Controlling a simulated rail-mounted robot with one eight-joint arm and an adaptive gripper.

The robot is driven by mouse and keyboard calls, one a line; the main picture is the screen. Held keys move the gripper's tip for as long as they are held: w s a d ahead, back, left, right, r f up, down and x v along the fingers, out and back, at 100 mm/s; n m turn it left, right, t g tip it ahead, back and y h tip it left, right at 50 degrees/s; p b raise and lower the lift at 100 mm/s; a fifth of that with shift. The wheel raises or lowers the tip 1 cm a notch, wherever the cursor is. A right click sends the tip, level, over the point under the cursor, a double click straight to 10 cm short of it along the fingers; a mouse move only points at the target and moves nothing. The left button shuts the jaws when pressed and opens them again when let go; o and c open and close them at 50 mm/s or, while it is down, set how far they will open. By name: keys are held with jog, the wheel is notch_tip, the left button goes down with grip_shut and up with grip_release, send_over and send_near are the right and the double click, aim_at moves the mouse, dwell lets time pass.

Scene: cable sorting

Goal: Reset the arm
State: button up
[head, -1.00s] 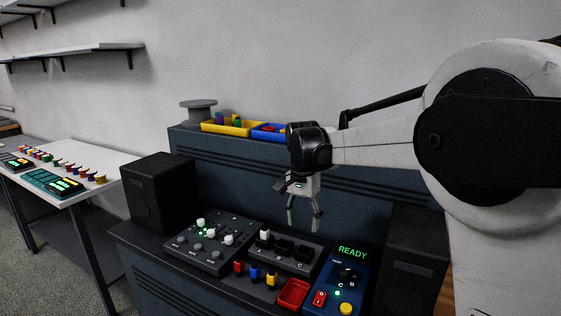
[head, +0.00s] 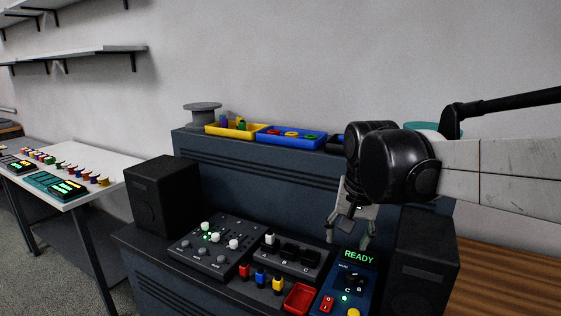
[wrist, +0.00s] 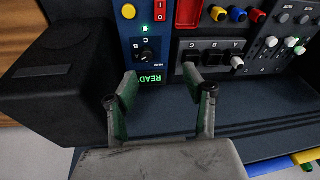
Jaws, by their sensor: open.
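My arm reaches in from the right in the head view. My gripper (head: 350,232) hangs above the back of the console, near the blue panel (head: 345,284) whose screen reads READY. In the wrist view my gripper (wrist: 160,84) has its two fingers apart with nothing between them. The READY screen (wrist: 151,78) shows between and beyond the fingertips there. The fingers appear clear of the panel and the sockets.
A black speaker (head: 160,196) stands left and another (head: 418,258) right. A mixer panel (head: 212,245), socket block (head: 290,258), coloured plugs (head: 261,277) and red tray (head: 299,299) lie between. Yellow (head: 235,131) and blue (head: 290,138) bins stand on the upper ledge.

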jog(key=s+d+f+n+t, duration=0.1)
jog(key=s+d+f+t, duration=0.1)
jog(key=s, duration=0.7)
jog(key=s+d+f+n+t, duration=0.2)
jog(key=s+d+f, duration=0.1)
jog(key=s, duration=0.5)
jog(key=shift+s+d+f, duration=0.25)
jog(key=shift+s+f, duration=0.1)
jog(key=shift+f, duration=0.2)
